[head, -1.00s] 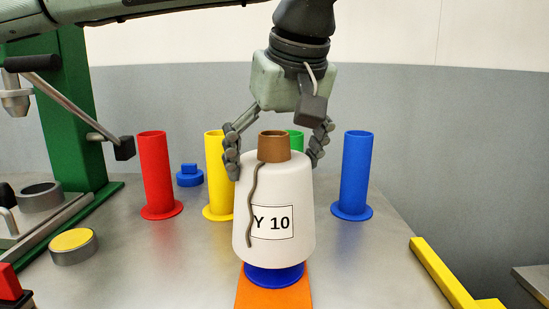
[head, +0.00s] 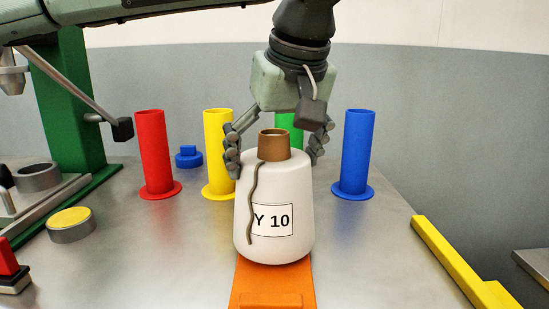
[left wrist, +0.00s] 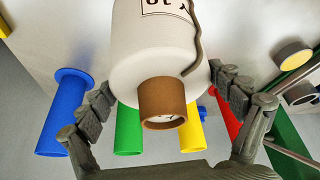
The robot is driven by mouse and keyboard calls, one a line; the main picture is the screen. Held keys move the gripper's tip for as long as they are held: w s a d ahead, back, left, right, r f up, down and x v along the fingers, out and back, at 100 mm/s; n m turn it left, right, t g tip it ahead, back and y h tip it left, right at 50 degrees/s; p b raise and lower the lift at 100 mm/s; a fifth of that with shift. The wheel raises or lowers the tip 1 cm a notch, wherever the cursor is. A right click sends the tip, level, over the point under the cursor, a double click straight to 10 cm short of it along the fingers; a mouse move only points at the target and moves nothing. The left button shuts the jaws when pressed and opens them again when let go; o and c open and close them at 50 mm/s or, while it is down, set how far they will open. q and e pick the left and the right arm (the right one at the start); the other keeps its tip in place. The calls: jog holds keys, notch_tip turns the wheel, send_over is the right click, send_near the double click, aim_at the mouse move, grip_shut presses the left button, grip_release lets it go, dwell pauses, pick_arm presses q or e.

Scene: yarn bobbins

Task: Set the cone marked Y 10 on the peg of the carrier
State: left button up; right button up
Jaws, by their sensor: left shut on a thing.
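The white cone marked Y 10 (head: 273,190) stands upright in the middle of the head view, with a brown tube (head: 274,146) at its top and a grey yarn tail down its front. My left gripper (head: 274,163) is shut on its upper part, one finger on each side. The orange carrier (head: 273,285) shows below and in front of the cone. Its peg and blue base are hidden by the cone, so I cannot tell whether the cone rests fully. The left wrist view shows the cone (left wrist: 155,50) from its tube end between the fingers. My right gripper is not in view.
Red (head: 153,150), yellow (head: 218,150), green (head: 290,125) and blue (head: 357,150) flanged posts stand behind the cone. A blue knob (head: 188,156) lies between red and yellow. A yellow bar (head: 450,260) lies at right; a green stand (head: 70,110) is at left.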

pick_arm(q)
jog(key=shift+f, duration=0.2)
dwell(0.6)
jog(key=o, duration=1.6)
jog(key=shift+f, duration=0.1)
jog(key=v, duration=1.2)
